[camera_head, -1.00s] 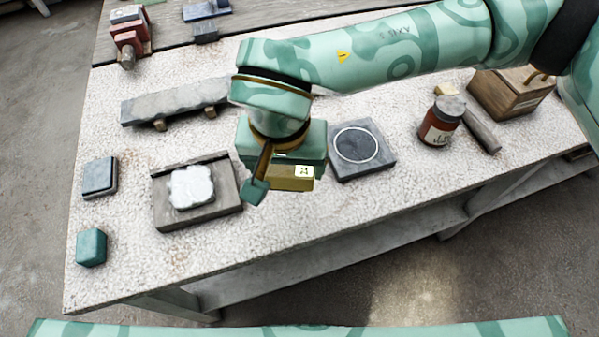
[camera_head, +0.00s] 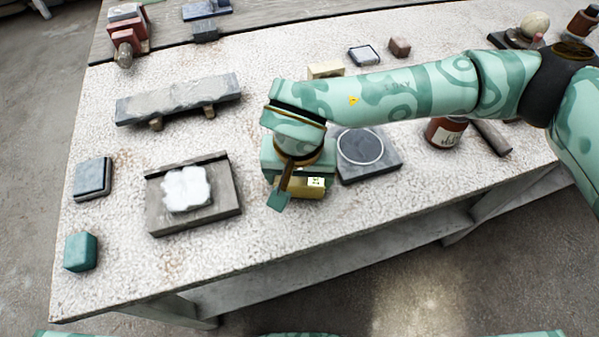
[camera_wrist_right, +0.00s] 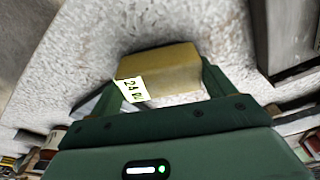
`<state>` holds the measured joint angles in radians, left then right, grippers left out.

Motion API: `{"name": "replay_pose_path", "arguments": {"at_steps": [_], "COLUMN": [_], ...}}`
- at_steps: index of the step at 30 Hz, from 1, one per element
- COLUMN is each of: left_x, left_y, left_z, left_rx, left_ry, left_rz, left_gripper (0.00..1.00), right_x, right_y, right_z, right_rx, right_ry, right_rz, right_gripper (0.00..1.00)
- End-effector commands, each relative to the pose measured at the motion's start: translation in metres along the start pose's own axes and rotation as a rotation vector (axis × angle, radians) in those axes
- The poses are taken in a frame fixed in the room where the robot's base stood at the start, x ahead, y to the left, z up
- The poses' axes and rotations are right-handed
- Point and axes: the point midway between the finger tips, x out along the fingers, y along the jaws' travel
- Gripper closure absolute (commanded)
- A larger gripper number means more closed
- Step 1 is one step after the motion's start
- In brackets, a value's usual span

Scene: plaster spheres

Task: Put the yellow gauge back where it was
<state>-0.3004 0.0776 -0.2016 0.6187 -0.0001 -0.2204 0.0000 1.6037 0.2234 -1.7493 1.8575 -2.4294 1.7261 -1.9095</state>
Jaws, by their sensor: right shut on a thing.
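The yellow gauge (camera_head: 292,187), a small block with a pale printed label, is gripped between the fingers of my right gripper (camera_head: 303,190). It hangs near the front edge of the table, left of the dark square plate with a ring (camera_head: 361,147). In the right wrist view the gauge (camera_wrist_right: 162,66) sits between the two green fingers, its label reading "24" and more, tilted. The speckled table top shows beyond it. I cannot tell the exact height above the table. My left gripper is not in view.
A grey tray (camera_head: 222,204) with a white plaster piece (camera_head: 187,190) lies left of the gripper. A teal cube (camera_head: 81,251) and a dark block (camera_head: 93,178) stand farther left. A red-brown jar (camera_head: 443,133) is on the right. A long grey slab (camera_head: 180,99) lies behind.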

Motion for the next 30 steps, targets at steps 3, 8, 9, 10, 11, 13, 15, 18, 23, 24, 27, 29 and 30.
{"name": "replay_pose_path", "arguments": {"at_steps": [3,8,9,10,11,13,15,18,23,24,27,29,30], "left_x": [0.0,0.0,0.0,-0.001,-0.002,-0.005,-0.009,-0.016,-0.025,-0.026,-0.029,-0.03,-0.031], "left_y": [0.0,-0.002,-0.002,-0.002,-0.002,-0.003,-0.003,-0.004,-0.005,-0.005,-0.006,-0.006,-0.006], "left_z": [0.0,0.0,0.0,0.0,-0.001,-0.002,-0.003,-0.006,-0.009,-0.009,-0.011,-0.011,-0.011], "left_rx": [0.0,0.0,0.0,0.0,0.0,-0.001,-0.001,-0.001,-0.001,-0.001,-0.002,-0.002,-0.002], "left_ry": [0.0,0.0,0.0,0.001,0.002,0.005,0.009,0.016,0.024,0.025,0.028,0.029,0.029], "left_rz": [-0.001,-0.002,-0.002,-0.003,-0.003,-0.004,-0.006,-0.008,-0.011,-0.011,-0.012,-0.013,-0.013], "left_gripper": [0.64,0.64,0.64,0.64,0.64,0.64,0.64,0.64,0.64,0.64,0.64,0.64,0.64], "right_x": [0.001,0.0,-0.001,-0.002,-0.004,-0.013,-0.027,-0.052,-0.089,-0.097,-0.112,-0.117,-0.12], "right_y": [0.0,0.0,0.0,0.0,0.0,0.0,0.0,0.0,0.0,0.0,0.0,0.0,0.0], "right_z": [0.0,0.0,0.0,0.0,0.0,-0.001,-0.001,-0.002,-0.001,-0.001,-0.001,-0.001,-0.001], "right_rx": [0.0,0.0,0.0,0.0,0.0,-0.001,-0.002,-0.002,-0.001,0.0,0.0,0.0,0.0], "right_ry": [0.0,0.0,0.0,0.0,0.0,0.003,0.005,0.007,0.006,0.005,0.003,0.002,0.001], "right_rz": [0.0,0.0,0.0,0.0,0.0,-0.001,-0.001,-0.001,-0.001,-0.001,0.0,0.0,0.0], "right_gripper": [0.0,0.0,0.0,0.0,0.0,0.0,0.0,0.0,0.0,0.0,0.0,0.0,0.0]}}
